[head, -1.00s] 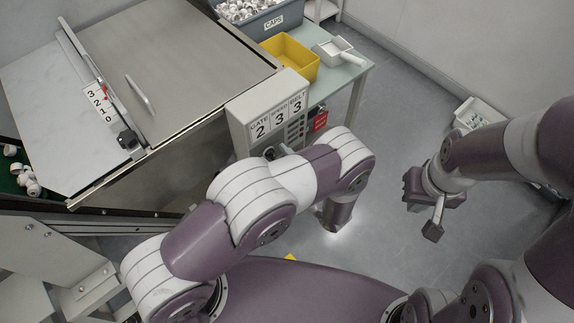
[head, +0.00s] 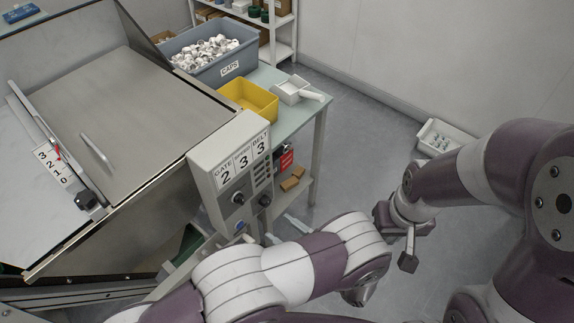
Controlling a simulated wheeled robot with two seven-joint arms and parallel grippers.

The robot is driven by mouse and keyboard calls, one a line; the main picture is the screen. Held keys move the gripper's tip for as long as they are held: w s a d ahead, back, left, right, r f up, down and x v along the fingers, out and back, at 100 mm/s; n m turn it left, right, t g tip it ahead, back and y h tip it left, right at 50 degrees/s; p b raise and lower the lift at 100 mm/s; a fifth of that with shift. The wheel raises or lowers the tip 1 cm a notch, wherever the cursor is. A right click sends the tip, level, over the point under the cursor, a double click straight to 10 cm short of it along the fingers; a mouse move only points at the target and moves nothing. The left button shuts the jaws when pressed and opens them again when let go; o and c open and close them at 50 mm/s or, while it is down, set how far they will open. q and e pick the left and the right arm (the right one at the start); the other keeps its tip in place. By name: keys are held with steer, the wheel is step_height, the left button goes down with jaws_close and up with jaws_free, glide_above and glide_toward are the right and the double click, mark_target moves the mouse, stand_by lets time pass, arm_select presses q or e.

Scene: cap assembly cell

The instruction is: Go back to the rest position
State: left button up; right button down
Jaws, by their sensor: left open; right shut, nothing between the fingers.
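My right gripper (head: 408,262) is at the right of the view, above the grey floor. Its dark fingers are together, with nothing held, and it touches nothing that I can see. My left arm crosses the lower middle in purple and white links, bent at its elbow in front of the control box. Its forearm drops down behind that elbow, and I cannot make out the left gripper, which is hidden behind or below my own arm.
The control box (head: 205,184), labelled GATE 2, SPEED 3, BELT 3, stands close behind my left arm. A pale table (head: 304,113) bears a grey caps bin (head: 180,49), a yellow bin (head: 266,107) and a white scoop (head: 290,92). A white box (head: 425,139) lies on the floor. Open floor lies between.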

arm_select(q)
steer(key=w+d+f+m+g+h+p, duration=0.1)
steer(key=d+f+m+g+h, duration=0.1)
steer(key=d+f+m+h, duration=0.4)
steer(key=d+f+m+g+h, duration=0.1)
steer(key=d+m+g+h, duration=0.25)
steer(key=h, duration=0.45)
steer(key=s+a+r+g+p, duration=0.1)
steer(key=s+a+r+g, duration=0.1)
steer(key=a+r, duration=0.9)
steer(key=s+a+r+m+g+p, duration=0.1)
steer(key=s+a+r, duration=0.4)
steer(key=a+r, duration=0.7)
steer(key=shift+a+r+g+p, duration=0.25)
steer(key=shift+a+g+p, duration=0.3)
steer(key=shift+a, duration=0.65)
